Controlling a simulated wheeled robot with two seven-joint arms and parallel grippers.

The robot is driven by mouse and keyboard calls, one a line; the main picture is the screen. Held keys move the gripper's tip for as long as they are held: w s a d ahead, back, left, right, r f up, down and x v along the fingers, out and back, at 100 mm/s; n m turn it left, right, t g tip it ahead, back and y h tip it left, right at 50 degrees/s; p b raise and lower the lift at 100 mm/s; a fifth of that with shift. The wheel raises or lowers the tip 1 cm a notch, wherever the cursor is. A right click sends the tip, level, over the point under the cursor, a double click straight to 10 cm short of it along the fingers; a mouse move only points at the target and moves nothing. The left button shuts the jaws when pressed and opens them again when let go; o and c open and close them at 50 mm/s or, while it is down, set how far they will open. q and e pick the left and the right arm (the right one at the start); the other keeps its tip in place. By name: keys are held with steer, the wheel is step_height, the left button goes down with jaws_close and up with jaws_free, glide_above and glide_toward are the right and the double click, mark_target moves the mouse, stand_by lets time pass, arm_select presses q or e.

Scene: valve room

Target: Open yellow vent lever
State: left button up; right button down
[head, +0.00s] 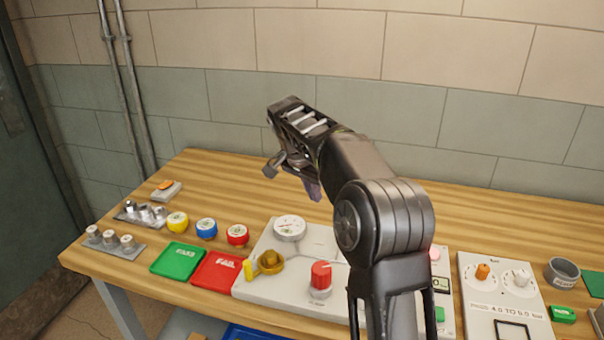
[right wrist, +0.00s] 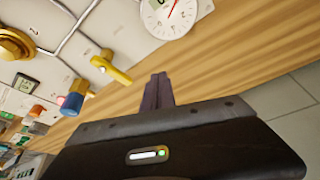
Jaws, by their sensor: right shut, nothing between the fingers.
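In the head view the right gripper (head: 313,190) hangs above the table behind the panel. My left gripper is not in view.
The panel also carries a white gauge (head: 290,228), a brass valve (head: 270,262) and a red knob (head: 320,275). Green (head: 178,260) and red (head: 218,271) trays lie left of it. A second panel (head: 500,300) stands right. The wooden table (head: 215,185) is clear behind the left items.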

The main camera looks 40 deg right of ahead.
steer(key=r, duration=0.1)
steer(key=w+a+r, duration=0.1)
steer(key=r, duration=0.1)
steer(key=w+r+p, duration=0.1)
steer(key=r, duration=0.1)
steer(key=shift+a, duration=0.4)
steer(key=shift+s, duration=0.1)
